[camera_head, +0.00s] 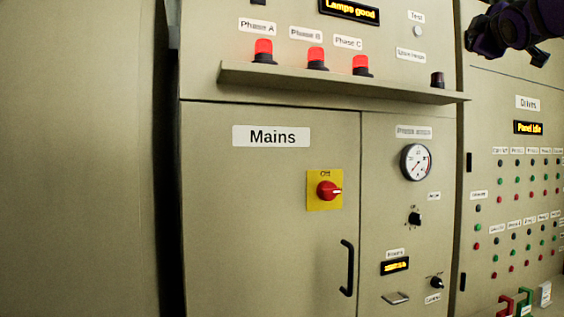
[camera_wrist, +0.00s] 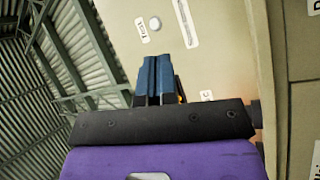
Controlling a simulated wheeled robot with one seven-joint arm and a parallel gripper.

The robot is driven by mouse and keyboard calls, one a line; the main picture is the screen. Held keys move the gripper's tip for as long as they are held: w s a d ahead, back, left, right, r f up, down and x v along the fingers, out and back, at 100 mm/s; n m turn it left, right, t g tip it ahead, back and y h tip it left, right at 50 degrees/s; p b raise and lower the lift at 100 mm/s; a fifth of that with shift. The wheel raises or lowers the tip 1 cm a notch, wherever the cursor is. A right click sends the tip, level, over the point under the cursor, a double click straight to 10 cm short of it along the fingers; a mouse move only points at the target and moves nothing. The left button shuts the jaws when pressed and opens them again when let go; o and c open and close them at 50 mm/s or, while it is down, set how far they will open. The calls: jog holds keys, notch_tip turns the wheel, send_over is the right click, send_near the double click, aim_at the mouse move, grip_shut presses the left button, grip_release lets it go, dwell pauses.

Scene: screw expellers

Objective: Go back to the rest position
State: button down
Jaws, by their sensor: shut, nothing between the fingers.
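My gripper (camera_wrist: 155,80) shows in the wrist view with its two blue fingers together and nothing between them. It points up toward the upper part of a beige cabinet, and a labelled round button (camera_wrist: 154,23) shows beyond the fingertips. In the head view my dark and purple arm (camera_head: 515,25) is at the top right, in front of the cabinets; I cannot make out the fingertips there. The gripper appears apart from the panel.
A panel of small buttons (camera_head: 525,185) is at the right. Colored handles (camera_head: 525,302) are at the bottom right.

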jog(key=s+a+f+m+g+y, duration=0.1)
jog(key=s+a+f+m+g, duration=0.2)
jog(key=s+f, duration=0.7)
jog(key=s+a+f+m+g+y, duration=0.2)
jog(key=s+f, duration=0.7)
jog(key=f, duration=1.2)
jog(key=s+a+f+m+g+y, duration=0.2)
jog(key=s+a+f+m+g, duration=0.3)
jog(key=f, duration=1)
jog(key=s+a+g, duration=0.3)
jog(key=s+g, duration=0.2)
jog(key=shift+s+a+f+m, duration=0.2)
jog(key=shift+s+a+m, duration=0.1)
jog(key=shift+a, duration=0.1)
